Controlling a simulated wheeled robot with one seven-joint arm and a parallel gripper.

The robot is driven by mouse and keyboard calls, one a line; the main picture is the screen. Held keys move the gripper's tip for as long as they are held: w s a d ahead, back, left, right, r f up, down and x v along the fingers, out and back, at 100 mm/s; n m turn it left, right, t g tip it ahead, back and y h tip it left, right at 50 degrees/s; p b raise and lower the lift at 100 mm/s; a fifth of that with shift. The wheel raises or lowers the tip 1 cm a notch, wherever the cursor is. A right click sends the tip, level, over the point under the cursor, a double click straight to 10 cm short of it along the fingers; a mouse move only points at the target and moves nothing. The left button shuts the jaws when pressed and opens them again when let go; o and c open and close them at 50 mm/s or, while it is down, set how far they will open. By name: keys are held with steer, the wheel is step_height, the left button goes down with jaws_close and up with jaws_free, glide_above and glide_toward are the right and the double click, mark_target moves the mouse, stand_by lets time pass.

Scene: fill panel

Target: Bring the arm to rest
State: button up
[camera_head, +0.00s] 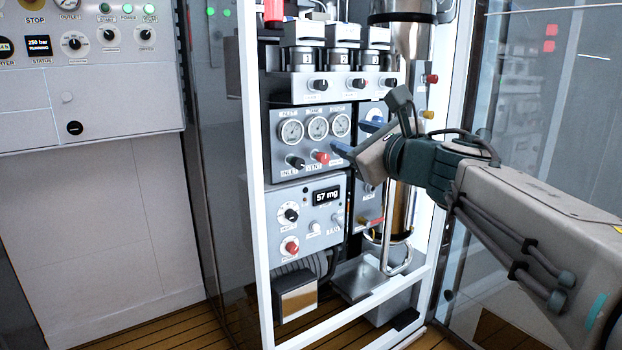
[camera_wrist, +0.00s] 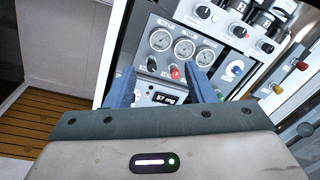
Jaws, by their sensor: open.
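My gripper (camera_head: 352,136) is in front of the fill panel, close to the gauge block (camera_head: 283,155) and the blue-marked plate to its right. In the wrist view my gripper (camera_wrist: 160,88) shows two blue fingers spread apart with nothing between them. Past the fingers are a red knob (camera_wrist: 175,72), a black knob (camera_wrist: 151,64) and the display reading 57 mg (camera_wrist: 165,98). In the head view the red knob (camera_head: 321,157) and black knob (camera_head: 295,162) sit below three round gauges (camera_head: 317,127). Whether a fingertip touches the panel cannot be told.
A white frame (camera_head: 257,200) surrounds the panel. Numbered modules (camera_head: 343,57) stand above the gauges. A glass cylinder (camera_head: 404,210) stands to the right. A control cabinet (camera_head: 95,90) is at the left. Glass (camera_head: 545,90) lies behind my arm. The wooden floor (camera_head: 150,325) is clear at lower left.

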steer(key=s+d+m+g+h+p, duration=0.1)
steer(key=d+m+h+p, duration=0.5)
steer(key=m, duration=0.7)
steer(key=s+d+m+g+h+p, duration=0.15)
steer(key=d+m+h+p, duration=0.3)
steer(key=m+p, duration=0.65)
steer(key=s+a+f+m+g+y+p, duration=0.1)
steer(key=s+f+m+g+p, duration=0.2)
steer(key=s+m, duration=0.6)
steer(key=s+a+f+m+g+y+p, duration=0.1)
steer(key=s+a+f+m+g+p, duration=0.1)
steer(key=s+m+g+p, duration=0.5)
steer(key=s+f+m, duration=0.1)
steer(key=s+m, duration=0.2)
steer(key=m, duration=0.4)
steer(key=shift+s+f, duration=0.25)
steer(key=shift+f, duration=0.05)
steer(key=shift+a+g, duration=0.1)
steer(key=shift+g, duration=0.15)
